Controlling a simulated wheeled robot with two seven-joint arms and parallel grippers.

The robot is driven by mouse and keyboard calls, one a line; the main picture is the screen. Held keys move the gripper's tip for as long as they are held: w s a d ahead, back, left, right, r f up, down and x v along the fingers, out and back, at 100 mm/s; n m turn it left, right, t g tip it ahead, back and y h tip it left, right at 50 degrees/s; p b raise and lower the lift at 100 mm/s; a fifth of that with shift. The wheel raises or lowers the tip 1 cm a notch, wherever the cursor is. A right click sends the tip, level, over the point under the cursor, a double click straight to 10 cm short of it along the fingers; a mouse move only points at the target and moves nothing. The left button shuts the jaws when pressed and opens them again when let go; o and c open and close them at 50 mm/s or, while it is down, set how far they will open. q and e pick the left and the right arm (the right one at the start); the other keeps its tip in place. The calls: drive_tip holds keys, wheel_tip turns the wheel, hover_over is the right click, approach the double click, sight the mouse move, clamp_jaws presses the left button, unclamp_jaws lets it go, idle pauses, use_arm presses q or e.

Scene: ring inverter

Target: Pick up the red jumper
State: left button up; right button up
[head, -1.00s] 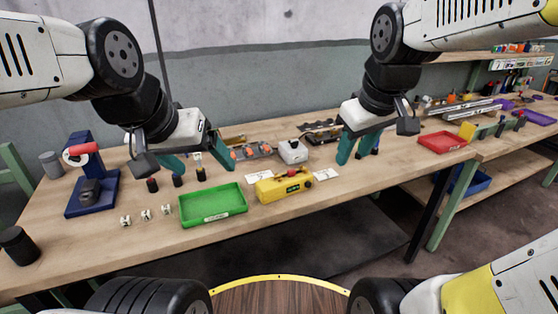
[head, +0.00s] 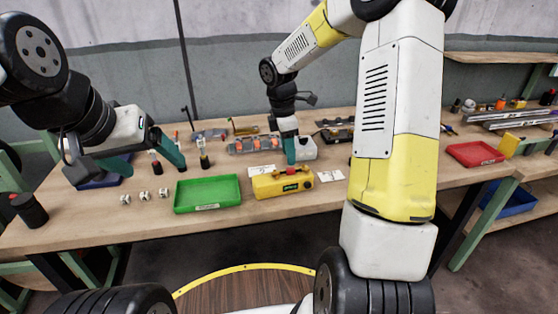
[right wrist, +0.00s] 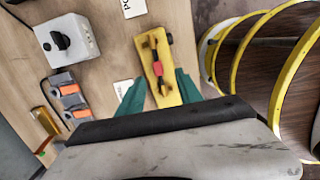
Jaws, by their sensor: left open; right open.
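The yellow device (head: 270,187) sits near the front edge of the bench, right of the green tray. A small red piece on top of it, likely the red jumper (head: 291,171), shows just below my right gripper's fingers. My right gripper (head: 291,160) points down over the device, open. In the right wrist view the red jumper (right wrist: 157,70) lies across a dark slot in the yellow device (right wrist: 165,92), ahead of and between the two open teal fingers (right wrist: 158,80). My left gripper (head: 146,169) is open and empty above the bench at the left.
A green tray (head: 207,194) stands left of the yellow device. White cards (head: 331,176) lie beside the device. A grey box with a black knob (right wrist: 67,41) and a unit with orange parts (right wrist: 70,98) sit behind. A red tray (head: 475,154) is at the right.

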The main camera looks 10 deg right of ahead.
sight(291, 168)
drive_tip(key=f, duration=0.5)
drive_tip(key=shift+w+d+f, duration=0.2)
drive_tip(key=shift+d+f, duration=0.1)
drive_tip(key=shift+d, duration=0.1)
clamp_jaws()
